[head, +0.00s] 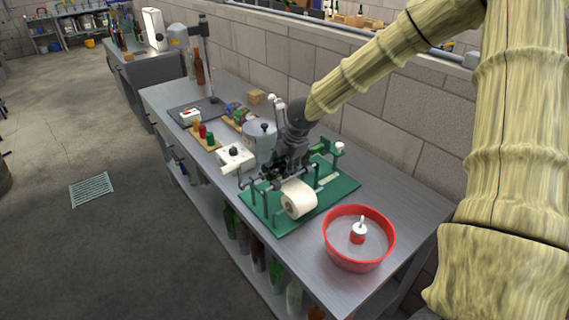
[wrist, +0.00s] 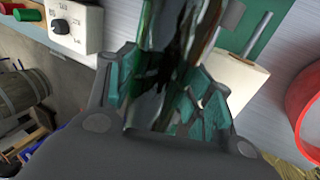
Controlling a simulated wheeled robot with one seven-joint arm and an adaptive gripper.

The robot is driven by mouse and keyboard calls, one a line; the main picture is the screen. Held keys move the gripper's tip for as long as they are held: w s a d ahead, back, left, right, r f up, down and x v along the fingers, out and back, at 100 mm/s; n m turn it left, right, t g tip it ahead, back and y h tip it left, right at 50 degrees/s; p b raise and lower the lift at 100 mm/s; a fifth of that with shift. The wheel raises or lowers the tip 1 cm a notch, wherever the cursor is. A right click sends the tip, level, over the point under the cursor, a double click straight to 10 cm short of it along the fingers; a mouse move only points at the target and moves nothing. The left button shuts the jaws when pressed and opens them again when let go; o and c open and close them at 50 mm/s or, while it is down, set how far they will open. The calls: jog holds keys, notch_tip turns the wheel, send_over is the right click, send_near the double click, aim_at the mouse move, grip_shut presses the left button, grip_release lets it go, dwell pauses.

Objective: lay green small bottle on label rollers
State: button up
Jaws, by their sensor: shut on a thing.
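The green small bottle (wrist: 172,35) fills the upper middle of the wrist view, dark and glassy. My gripper (wrist: 163,95) is shut on it, with a finger on each side. In the head view my gripper (head: 284,168) points down over the label rollers, whose green base plate (head: 340,192) lies on the bench and carries a white label roll (head: 299,199). The bottle is largely hidden by my gripper and the machine there. I cannot tell whether it touches the rollers. The white roll (wrist: 235,85) also shows right of the bottle in the wrist view.
A red basin (head: 372,259) holding a small jar (head: 358,236) stands right of the machine. A white box with a knob (head: 234,157) and a metal pot (head: 259,136) stand close on the left. A block wall runs behind. The bench's front right strip is clear.

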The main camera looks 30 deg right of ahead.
dwell(0.3)
jog(key=o, duration=1.6)
jog(key=shift+f, duration=0.1)
jog(key=shift+o, duration=0.2)
jog(key=shift+v, duration=0.8)
jog(key=v, duration=1)
